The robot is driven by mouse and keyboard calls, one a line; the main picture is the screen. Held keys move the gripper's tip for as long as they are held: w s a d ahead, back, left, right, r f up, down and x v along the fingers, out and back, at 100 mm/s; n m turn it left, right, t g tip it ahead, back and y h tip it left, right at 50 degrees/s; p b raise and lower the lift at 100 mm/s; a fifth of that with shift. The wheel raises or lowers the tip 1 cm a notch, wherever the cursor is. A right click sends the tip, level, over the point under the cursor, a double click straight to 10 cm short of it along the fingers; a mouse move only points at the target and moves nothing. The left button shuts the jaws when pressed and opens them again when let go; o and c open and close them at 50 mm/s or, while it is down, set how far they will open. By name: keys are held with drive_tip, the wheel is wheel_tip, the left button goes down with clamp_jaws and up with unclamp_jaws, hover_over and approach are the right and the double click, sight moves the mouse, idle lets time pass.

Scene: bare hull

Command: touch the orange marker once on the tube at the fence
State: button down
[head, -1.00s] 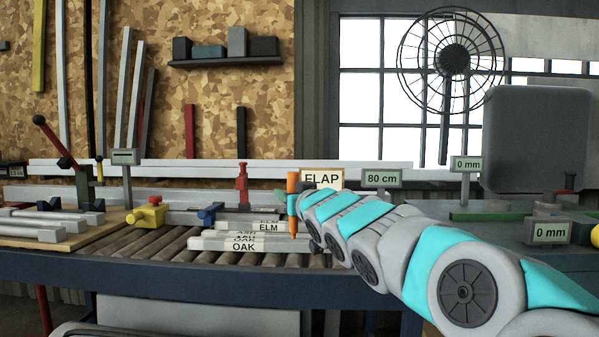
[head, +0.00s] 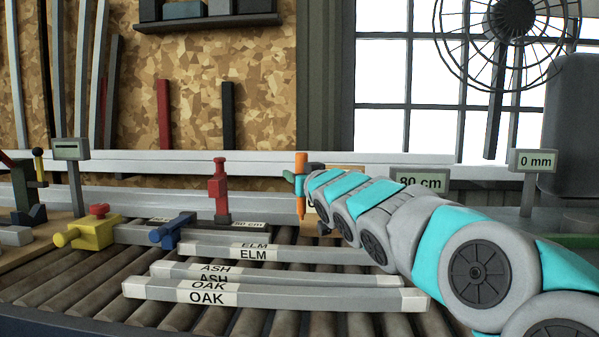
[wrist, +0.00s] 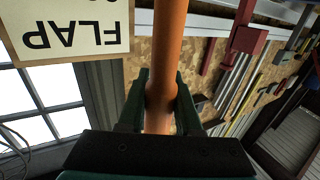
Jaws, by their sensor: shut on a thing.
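My gripper (head: 301,180) is shut on the orange marker (head: 301,204), which hangs upright, tip down, over the far part of the roller bed. In the wrist view the dark fingers (wrist: 161,95) clasp the marker (wrist: 166,45) from both sides. Grey tubes with white labels lie across the rollers: the OAK tube (head: 330,298) in front, the ASH tube (head: 330,280) behind it, the ELM tube (head: 320,256) farther back. A long grey fence (head: 140,200) runs behind them. I cannot tell whether the marker's tip touches anything.
A red clamp (head: 219,190), a blue clamp (head: 172,230) and a yellow clamp (head: 92,232) stand left of the marker. An 80 cm display (head: 420,180) is behind my arm. The FLAP sign (wrist: 70,35) is close beside the marker in the wrist view.

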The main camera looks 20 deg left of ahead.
drive_tip(key=shift+f+b, duration=0.85)
drive_tip(key=shift+f, duration=2.1)
drive_tip(key=shift+f+b, duration=0.35)
drive_tip(key=shift+f, duration=0.2)
wheel_tip(320, 180, up, 7)
drive_tip(key=p, duration=0.2)
